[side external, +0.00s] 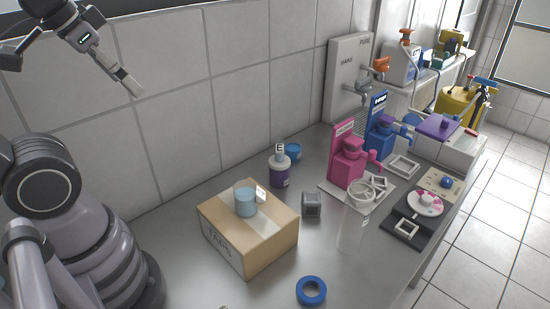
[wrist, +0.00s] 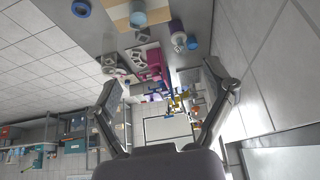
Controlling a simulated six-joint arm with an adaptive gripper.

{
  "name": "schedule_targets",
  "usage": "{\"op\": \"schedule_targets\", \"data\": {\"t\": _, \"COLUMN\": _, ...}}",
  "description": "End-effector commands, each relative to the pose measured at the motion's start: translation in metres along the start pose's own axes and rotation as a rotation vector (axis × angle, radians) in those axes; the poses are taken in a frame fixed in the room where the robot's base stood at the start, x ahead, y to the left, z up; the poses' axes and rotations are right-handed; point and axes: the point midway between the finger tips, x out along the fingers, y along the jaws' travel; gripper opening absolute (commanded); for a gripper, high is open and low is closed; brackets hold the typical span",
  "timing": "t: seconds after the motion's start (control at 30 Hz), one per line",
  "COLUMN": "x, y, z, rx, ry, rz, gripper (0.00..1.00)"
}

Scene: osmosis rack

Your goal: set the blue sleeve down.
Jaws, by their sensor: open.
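The blue sleeve, a light blue cylinder (side external: 246,201), stands upright on top of a cardboard box (side external: 222,241). It also shows at the top of the wrist view (wrist: 138,18), on the same box. My gripper (side external: 134,90) is at the upper left of the side view, high above the bench and well away from the sleeve. In the wrist view my gripper (wrist: 163,88) has its fingers spread wide, with nothing between them.
A blue tape ring (side external: 311,291) lies in front of the box. A purple bottle (side external: 280,176), blue cup (side external: 292,152) and grey block (side external: 312,204) stand behind and right of it. Pink (side external: 348,165) and blue (side external: 380,130) devices stand farther right. The tiled wall is behind.

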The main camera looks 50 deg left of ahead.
Motion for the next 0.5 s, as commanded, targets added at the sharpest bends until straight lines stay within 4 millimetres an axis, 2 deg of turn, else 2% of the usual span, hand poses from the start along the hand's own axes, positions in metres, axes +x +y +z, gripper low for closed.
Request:
{"op": "schedule_targets", "data": {"t": 0.07, "x": 0.002, "y": -0.001, "z": -0.006, "rx": -0.002, "ry": 0.001, "rz": -0.004, "gripper": 0.83}}
{"op": "schedule_targets", "data": {"t": 0.13, "x": 0.008, "y": -0.004, "z": -0.021, "rx": -0.006, "ry": 0.006, "rz": -0.014, "gripper": 0.83}}
{"op": "schedule_targets", "data": {"t": 0.27, "x": 0.034, "y": -0.013, "z": -0.073, "rx": -0.013, "ry": 0.033, "rz": -0.045, "gripper": 0.83}}
{"op": "schedule_targets", "data": {"t": 0.37, "x": 0.069, "y": -0.025, "z": -0.121, "rx": -0.014, "ry": 0.066, "rz": -0.070, "gripper": 0.83}}
{"op": "schedule_targets", "data": {"t": 0.5, "x": 0.131, "y": -0.041, "z": -0.178, "rx": -0.010, "ry": 0.115, "rz": -0.091, "gripper": 0.83}}
